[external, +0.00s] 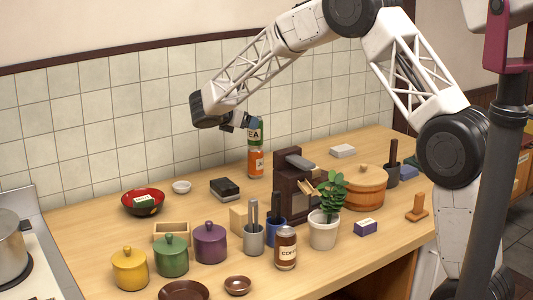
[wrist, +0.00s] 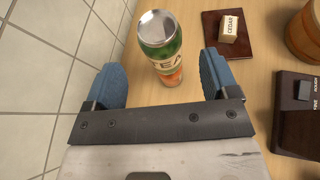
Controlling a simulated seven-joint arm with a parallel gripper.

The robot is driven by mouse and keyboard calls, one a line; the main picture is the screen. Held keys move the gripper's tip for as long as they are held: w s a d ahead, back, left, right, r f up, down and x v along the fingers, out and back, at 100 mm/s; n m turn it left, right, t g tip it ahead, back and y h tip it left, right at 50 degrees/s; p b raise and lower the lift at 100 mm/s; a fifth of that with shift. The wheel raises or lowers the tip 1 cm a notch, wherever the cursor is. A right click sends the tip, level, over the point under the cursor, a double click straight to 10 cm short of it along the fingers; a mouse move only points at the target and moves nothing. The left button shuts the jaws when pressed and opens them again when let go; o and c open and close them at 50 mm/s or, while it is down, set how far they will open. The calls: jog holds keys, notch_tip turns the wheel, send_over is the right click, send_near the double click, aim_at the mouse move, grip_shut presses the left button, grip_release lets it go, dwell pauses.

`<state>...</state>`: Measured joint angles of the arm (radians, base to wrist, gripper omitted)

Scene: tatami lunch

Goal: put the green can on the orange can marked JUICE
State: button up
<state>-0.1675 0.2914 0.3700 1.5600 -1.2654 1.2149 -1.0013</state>
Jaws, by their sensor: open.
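The green can (external: 256,131), lettered with what looks like TEA, stands upright on top of the orange can (external: 256,163) near the tiled wall. In the wrist view the green can (wrist: 158,38) shows its silver lid, and part of the orange can (wrist: 172,79) shows directly below it. The orange can's lettering is too small to read. My gripper (external: 242,121) is at the green can's height, just left of it in the external view. In the wrist view my gripper (wrist: 161,66) has its blue fingers wide apart, one on each side of the cans, with gaps showing.
A dark wooden grinder-like box (external: 290,185) stands right of the cans, with a wooden tub (external: 364,190) beyond. A black box (external: 225,188) and a red bowl (external: 143,203) lie to the left. The tiled wall (wrist: 40,70) is close on the left in the wrist view.

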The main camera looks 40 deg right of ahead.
jog(key=shift+v, duration=2.55)
jog(key=s+d+r+m+g+y, duration=0.1)
jog(key=s+d+r+m+y, duration=0.15)
jog(key=s, duration=0.75)
jog(key=s+d+r+m+g+y, duration=0.15)
jog(key=s+r+m, duration=0.25)
jog(key=s, duration=0.6)
jog(key=s+d+r+m+y, duration=0.2)
jog(key=s+d+r+m, duration=0.15)
jog(key=s, duration=0.55)
jog(key=s+a+f+m+y, duration=0.1)
jog(key=s+m+y, duration=0.1)
jog(key=s, duration=0.8)
jog(key=s+a+f+m+t+y, duration=0.1)
jog(key=s+m, duration=0.4)
jog(key=s, duration=0.5)
jog(key=s+a+f+m+y, duration=0.1)
jog(key=s+f+m+y, duration=0.2)
jog(key=s, duration=0.7)
jog(key=shift+s+a+m, duration=0.2)
jog(key=shift+a+m, duration=0.05)
jog(key=shift+m, duration=0.45)
